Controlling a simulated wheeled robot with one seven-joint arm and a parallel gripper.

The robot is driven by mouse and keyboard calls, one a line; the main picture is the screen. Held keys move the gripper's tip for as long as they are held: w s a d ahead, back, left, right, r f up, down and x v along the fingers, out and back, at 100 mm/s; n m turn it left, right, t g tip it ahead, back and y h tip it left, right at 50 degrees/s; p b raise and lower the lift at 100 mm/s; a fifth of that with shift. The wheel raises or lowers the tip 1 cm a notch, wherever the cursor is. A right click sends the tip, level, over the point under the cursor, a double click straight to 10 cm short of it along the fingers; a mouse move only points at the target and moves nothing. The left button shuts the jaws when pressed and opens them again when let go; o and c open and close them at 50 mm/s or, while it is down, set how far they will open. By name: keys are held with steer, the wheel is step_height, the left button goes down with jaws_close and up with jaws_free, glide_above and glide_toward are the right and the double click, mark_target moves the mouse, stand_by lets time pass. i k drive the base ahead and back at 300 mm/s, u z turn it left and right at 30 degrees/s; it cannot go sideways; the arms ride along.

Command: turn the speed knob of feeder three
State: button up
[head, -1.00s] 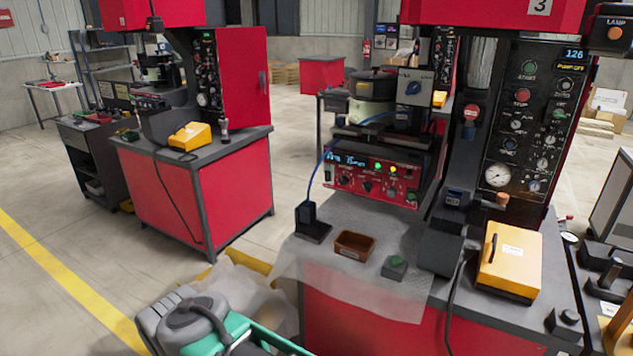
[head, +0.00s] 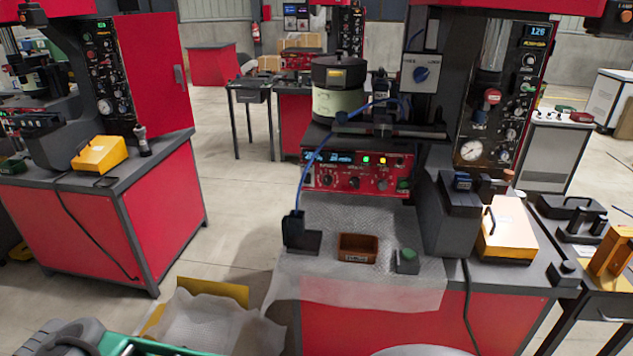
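The red feeder control box (head: 357,172) sits on the near machine's bench, below the bowl feeder (head: 338,90). Its face has a lit blue display, green and yellow lamps and a row of small dark knobs (head: 354,183). The knob labels are too small to read, so I cannot tell which is the speed knob. A separate blue knob (head: 421,74) is on a grey box above right. The machine's number sign is outside the current view. My gripper is not in view.
A black stand with a blue cable (head: 301,236), a brown tray (head: 358,248) and a green-button box (head: 406,260) stand before the control box. A yellow case (head: 508,232) is right.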

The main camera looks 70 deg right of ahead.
mark_target(327, 179)
steer(key=z, duration=0.5)
steer(key=i, duration=0.75)
steer(key=z, duration=1.25)
steer(key=i, duration=0.45)
steer(key=z, duration=0.45)
